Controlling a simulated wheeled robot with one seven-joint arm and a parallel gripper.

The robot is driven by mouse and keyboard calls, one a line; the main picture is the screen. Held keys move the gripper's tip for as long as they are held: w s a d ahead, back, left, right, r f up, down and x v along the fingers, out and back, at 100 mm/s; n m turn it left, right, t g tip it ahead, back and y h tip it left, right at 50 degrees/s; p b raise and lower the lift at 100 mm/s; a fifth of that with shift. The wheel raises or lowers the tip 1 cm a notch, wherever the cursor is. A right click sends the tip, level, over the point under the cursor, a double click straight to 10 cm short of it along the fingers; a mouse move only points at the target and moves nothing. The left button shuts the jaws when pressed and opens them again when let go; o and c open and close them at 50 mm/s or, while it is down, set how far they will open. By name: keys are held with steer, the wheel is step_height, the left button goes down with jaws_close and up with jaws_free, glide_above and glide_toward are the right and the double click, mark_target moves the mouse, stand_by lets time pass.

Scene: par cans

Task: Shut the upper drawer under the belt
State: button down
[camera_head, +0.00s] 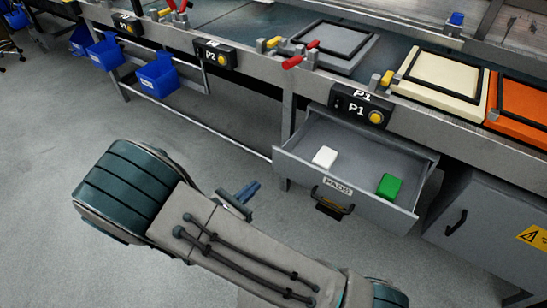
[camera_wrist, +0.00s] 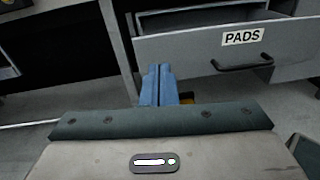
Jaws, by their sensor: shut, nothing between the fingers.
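The upper drawer (camera_head: 385,205) stands pulled out under the belt, grey, with a PADS label on its front. A white block (camera_head: 325,157) and a green block (camera_head: 389,186) lie in it. Its dark handle (camera_head: 333,197) is below the label. In the wrist view the drawer front (camera_wrist: 180,48) fills the upper right, with the handle (camera_wrist: 243,65) right of my fingers. My gripper (camera_head: 248,190) has blue fingers, shut and empty, in front and left of the drawer, apart from it in the head view. The fingers also show in the wrist view (camera_wrist: 158,72).
The belt frame's leg (camera_head: 288,120) stands left of the drawer. A grey cabinet (camera_head: 480,230) with a warning label is to its right. Blue bins (camera_head: 157,76) hang farther left. Pads and frames lie on the belt. The floor left of the drawer is clear.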

steer(key=a+n+t+y, duration=0.1)
steer(key=a, duration=0.1)
steer(key=b, duration=0.4)
glide_toward(279, 151)
steer(key=x, duration=0.7)
steer(key=shift+s+f, duration=0.1)
steer(key=shift+f, duration=0.05)
